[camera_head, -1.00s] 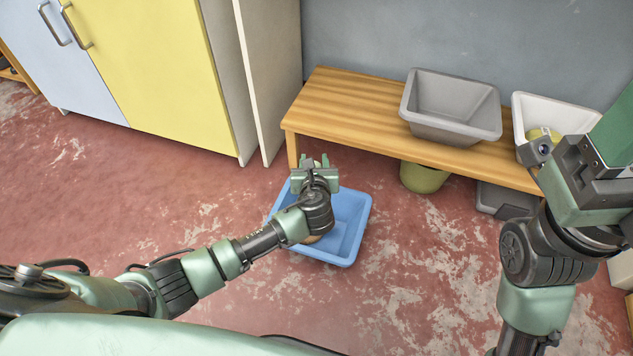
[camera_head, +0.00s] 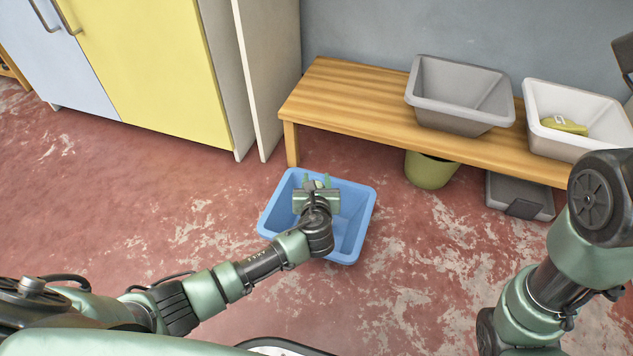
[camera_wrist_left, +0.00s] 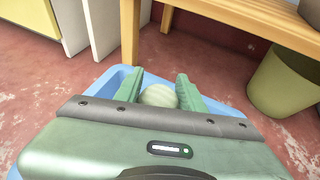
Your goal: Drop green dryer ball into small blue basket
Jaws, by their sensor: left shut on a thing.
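The small blue basket (camera_head: 356,232) stands on the floor in front of the bench. My left gripper (camera_head: 317,183) is over the basket's back part in the head view. In the left wrist view its two green fingers (camera_wrist_left: 158,90) are shut on the pale green dryer ball (camera_wrist_left: 159,96). The blue basket's rim (camera_wrist_left: 112,80) shows behind and beside the fingers there. In the head view the ball is hidden behind the gripper. How high the ball is above the basket floor is hard to tell. My right arm is at the right edge; its gripper jaws are out of view.
A wooden bench (camera_head: 350,105) stands behind the basket, bearing a grey tub (camera_head: 460,95) and a white tub (camera_head: 560,140) with a yellow-green item (camera_head: 564,125). Under it are an olive bin (camera_head: 430,170) and a grey box (camera_head: 519,193). Yellow cabinet (camera_head: 150,70) at left. Floor around the basket is clear.

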